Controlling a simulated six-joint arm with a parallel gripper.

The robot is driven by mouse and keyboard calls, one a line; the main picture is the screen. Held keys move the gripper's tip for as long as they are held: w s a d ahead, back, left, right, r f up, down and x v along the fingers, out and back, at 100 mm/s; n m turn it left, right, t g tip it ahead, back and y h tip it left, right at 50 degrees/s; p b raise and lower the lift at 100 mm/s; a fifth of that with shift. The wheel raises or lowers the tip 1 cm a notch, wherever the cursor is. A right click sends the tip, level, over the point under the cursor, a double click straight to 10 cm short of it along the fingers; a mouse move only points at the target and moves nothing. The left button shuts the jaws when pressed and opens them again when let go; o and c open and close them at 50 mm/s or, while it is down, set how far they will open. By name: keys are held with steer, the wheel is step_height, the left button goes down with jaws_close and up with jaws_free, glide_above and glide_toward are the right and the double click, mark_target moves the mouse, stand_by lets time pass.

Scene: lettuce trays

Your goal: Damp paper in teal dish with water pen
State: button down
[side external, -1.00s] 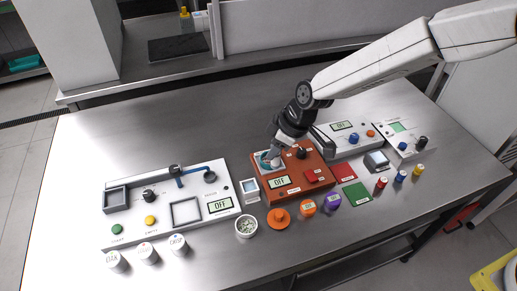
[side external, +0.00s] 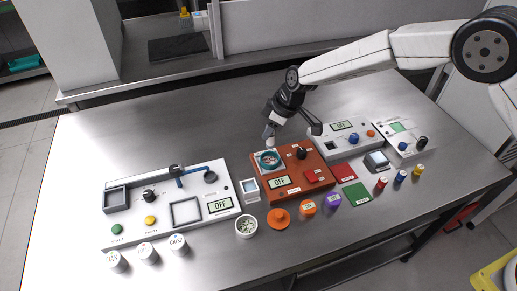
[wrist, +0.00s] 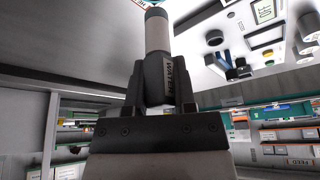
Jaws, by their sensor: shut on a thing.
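The teal dish (side external: 279,155) sits on the orange-brown device at its upper left, with small pale and reddish bits inside; I cannot make out the paper clearly. My gripper (wrist: 158,85) is shut on the water pen (wrist: 157,32), a dark and grey cylinder with a WATER label in the wrist view. In the side view my gripper (side external: 274,120) is tilted above and behind the dish. The pen's pale lower end (side external: 268,132) points down near the dish's back edge, seemingly just above it. A sliver of teal shows at the wrist view's top edge.
The orange-brown device (side external: 318,170) has an OFF screen and a black knob. A white device (side external: 150,230) stands left, two more (side external: 340,140) right. Small bowl (side external: 246,227), orange lid (side external: 279,218), jars and coloured cards line the front. The table's back left is clear.

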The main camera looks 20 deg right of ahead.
mark_target(270, 147)
steer(key=shift+f, duration=2.1)
steer(key=shift+f, duration=0.95)
steer(key=shift+s+f, duration=0.1)
steer(key=shift+f, duration=0.35)
stand_by(0.8)
steer(key=shift+r, duration=2.8)
